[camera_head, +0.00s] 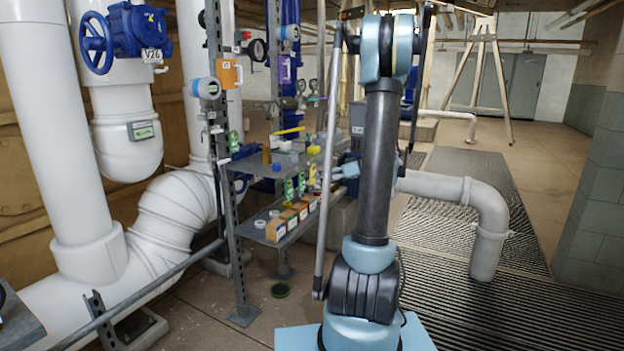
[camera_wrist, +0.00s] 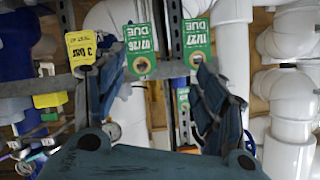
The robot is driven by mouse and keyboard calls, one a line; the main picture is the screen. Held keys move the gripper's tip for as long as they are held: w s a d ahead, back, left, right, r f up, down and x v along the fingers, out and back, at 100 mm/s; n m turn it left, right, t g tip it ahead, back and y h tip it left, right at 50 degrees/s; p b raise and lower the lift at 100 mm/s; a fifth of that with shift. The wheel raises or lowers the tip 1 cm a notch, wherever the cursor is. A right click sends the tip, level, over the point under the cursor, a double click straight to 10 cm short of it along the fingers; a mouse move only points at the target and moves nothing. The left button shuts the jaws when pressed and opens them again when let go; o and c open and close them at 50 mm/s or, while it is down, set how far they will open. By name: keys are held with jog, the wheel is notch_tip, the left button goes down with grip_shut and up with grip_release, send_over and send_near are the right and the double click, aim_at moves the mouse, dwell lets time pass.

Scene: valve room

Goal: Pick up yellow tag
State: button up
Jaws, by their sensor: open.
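The yellow tag (camera_wrist: 80,48) hangs at the upper left of the wrist view, its print upside down. It lies beyond my left finger, outside the gap between the fingers. In the head view the small yellow tag (camera_head: 312,174) shows just left of my gripper (camera_head: 343,172). In the wrist view my gripper (camera_wrist: 160,75) is open with nothing between its fingers. A green tag (camera_wrist: 140,45) hangs in front of the gap, and another green tag (camera_wrist: 196,40) hangs near the right finger. Whether a finger touches any tag, I cannot tell.
The tags hang along the edge of a metal shelf (camera_head: 268,162) holding small items. A lower shelf (camera_head: 247,229) bears several small boxes (camera_head: 288,215). A metal post (camera_head: 232,200) and white pipes (camera_head: 170,210) stand left. A grey pipe (camera_head: 455,187) is at right.

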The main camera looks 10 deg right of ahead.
aim_at(313, 175)
jog(key=w+d+f+n+t+y, duration=0.4)
jog(key=w+d, duration=0.3)
jog(key=d, duration=0.4)
jog(key=shift+m+h, duration=0.6)
jog(key=x, duration=1.1)
jog(key=f+x, duration=0.1)
jog(key=x, duration=0.5)
jog(key=shift+w+f, duration=0.1)
jog(key=shift+w, duration=0.05)
jog(key=c, duration=0.8)
